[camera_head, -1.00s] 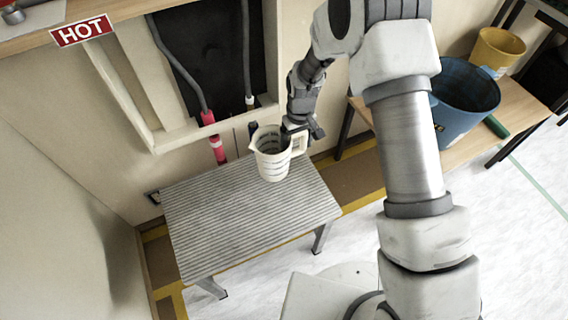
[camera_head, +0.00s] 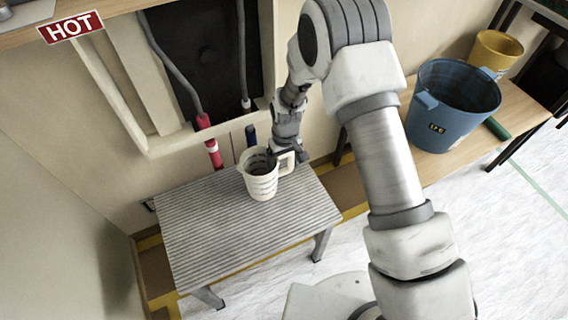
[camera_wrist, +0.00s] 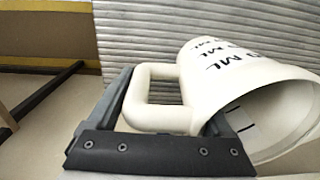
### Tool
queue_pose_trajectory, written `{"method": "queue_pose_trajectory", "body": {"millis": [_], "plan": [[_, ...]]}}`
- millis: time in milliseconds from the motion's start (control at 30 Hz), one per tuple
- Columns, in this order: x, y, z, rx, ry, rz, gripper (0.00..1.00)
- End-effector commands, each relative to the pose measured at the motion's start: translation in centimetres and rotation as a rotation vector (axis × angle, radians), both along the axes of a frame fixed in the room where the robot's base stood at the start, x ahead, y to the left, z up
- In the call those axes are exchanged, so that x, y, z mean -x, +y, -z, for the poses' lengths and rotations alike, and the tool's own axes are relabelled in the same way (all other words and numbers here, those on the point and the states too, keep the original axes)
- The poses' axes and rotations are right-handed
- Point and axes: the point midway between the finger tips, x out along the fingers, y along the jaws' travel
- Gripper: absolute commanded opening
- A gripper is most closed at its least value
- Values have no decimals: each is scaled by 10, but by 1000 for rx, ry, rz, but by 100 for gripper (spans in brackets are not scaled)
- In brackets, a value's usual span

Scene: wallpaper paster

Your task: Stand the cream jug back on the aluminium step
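The cream jug (camera_head: 262,184), with dark measuring marks, is upright over the back right part of the aluminium step (camera_head: 215,225). I cannot tell whether its base touches the ribbed top. My gripper (camera_head: 285,156) is at the jug's handle, on its right side. In the wrist view, the jug (camera_wrist: 235,85) shows at the right with its open mouth facing the camera. My gripper (camera_wrist: 165,125) is shut on the handle, whose loop shows between the dark fingers. The step's ribbed top (camera_wrist: 140,25) lies behind it. The fingertip contact is partly hidden.
A wooden bench with a blue bucket (camera_head: 450,110) and yellow bucket (camera_head: 497,50) is at the right. The step's front and left top are clear.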

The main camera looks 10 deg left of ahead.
Motion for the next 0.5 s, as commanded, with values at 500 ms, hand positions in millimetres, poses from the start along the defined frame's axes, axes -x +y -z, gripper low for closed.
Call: {"method": "queue_pose_trajectory", "body": {"millis": [500], "plan": [[-1, 0, -17, -1, -2, 0, 100]]}}
